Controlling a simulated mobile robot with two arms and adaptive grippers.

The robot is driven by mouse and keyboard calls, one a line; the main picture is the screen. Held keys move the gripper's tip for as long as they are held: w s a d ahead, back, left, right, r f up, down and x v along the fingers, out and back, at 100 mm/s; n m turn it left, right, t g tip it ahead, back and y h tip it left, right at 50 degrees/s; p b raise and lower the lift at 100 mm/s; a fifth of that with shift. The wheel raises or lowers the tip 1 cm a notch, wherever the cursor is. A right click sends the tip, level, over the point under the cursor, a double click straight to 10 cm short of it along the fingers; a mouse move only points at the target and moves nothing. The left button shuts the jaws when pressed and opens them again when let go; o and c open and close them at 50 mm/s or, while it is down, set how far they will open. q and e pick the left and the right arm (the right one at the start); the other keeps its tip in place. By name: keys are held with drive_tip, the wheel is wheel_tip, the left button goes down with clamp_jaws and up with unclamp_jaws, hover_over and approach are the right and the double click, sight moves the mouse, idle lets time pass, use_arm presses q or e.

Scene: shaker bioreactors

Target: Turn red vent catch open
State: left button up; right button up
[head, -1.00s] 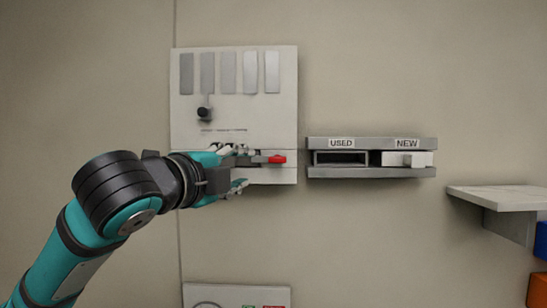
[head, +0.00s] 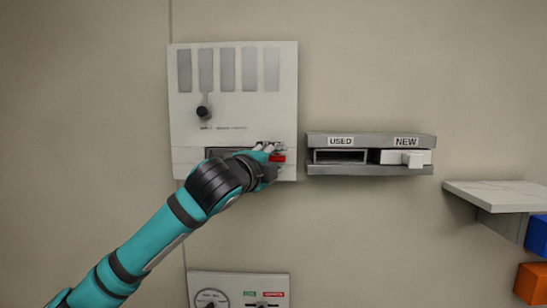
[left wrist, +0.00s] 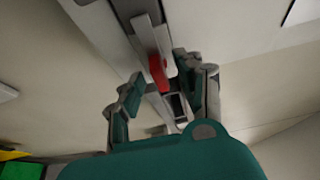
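The red vent catch (head: 278,158) sits at the lower right of the white wall panel (head: 235,138). In the left wrist view the red catch (left wrist: 158,73) lies ahead, between my spread fingers and nearer the right one. My left gripper (head: 273,150) is at the catch and covers part of it in the head view. In the left wrist view my left gripper (left wrist: 158,85) is open, with a finger on each side of the catch. I cannot tell whether a finger touches it. My right gripper is not in view.
Right of the panel is a grey holder (head: 372,169) with slots marked USED and NEW; a white block (head: 405,158) sticks out of NEW. A marble shelf (head: 500,194) is farther right. A lower panel (head: 238,291) has a dial. The wall between is bare.

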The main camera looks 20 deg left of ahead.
use_arm(q)
drive_tip(key=shift+c, duration=0.4)
clamp_jaws()
drive_tip(key=shift+f, duration=0.1)
drive_tip(key=n+t+y+b, duration=0.1)
drive_tip(key=n+b, duration=0.3)
drive_tip(key=n, duration=0.1)
drive_tip(key=n+t+y+b, duration=0.1)
drive_tip(key=n+y+b, duration=0.1)
drive_tip(key=n+b, duration=0.3)
drive_tip(key=f+n+t+y+b, duration=0.1)
drive_tip(key=n+b, duration=0.3)
drive_tip(key=n, duration=0.1)
drive_tip(key=shift+w+d+f+n+t+b, duration=0.1)
drive_tip(key=shift+w+d+n+t+b, duration=0.05)
drive_tip(key=shift+d+n+t+b, duration=0.25)
drive_tip(key=shift+n+y+b, duration=0.5)
drive_tip(key=shift+n+y, duration=0.4)
drive_tip(key=shift+n, duration=0.65)
drive_tip(key=shift+n+y+b, duration=0.45)
drive_tip(key=shift+n+y, duration=0.45)
drive_tip(key=shift+n, duration=0.95)
